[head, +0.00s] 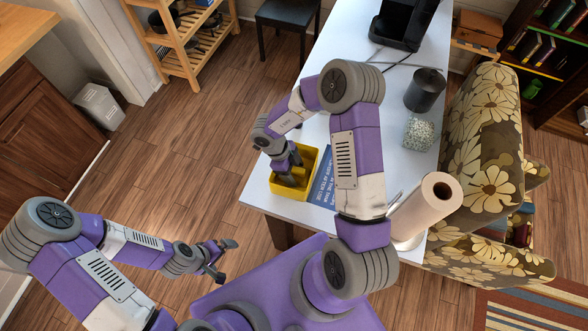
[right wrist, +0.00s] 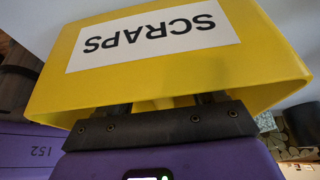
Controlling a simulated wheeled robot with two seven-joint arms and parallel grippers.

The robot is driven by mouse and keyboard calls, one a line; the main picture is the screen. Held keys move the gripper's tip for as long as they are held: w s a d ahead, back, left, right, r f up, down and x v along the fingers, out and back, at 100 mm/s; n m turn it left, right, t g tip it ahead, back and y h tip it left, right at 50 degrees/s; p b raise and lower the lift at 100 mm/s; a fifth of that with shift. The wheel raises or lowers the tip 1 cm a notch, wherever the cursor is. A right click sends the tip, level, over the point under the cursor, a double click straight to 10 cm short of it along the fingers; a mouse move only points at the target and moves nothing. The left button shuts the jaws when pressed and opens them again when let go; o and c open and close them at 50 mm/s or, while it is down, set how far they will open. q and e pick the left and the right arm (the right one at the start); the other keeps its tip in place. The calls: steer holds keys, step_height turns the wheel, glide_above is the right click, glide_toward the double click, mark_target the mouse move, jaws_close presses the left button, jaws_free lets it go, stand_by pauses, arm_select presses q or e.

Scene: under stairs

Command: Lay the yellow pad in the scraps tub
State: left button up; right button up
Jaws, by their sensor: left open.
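The yellow scraps tub (head: 311,158) stands at the near left corner of the white table. In the right wrist view its wall (right wrist: 60,95) fills the top, with an upside-down SCRAPS label. My right gripper (head: 287,166) reaches down into the tub from above. Its fingers (right wrist: 170,103) stand apart and pass behind the tub's wall, so their tips and anything between them are hidden. I cannot make out a yellow pad separate from the tub in either view. My left gripper (head: 226,260) is open and empty, low over the floor left of the table.
A blue book or box (head: 322,178) lies right of the tub. A paper towel roll (head: 428,208), a dark canister (head: 424,90) and a speckled block (head: 419,134) stand on the table's right side. A black machine (head: 403,24) is at the back. A flowered armchair (head: 490,130) adjoins the table.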

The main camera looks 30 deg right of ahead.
steer(key=o, duration=0.4)
steer(key=p+v, duration=0.1)
steer(key=v, duration=1.1)
steer(key=shift+r, duration=0.2)
steer(key=shift+f, duration=0.1)
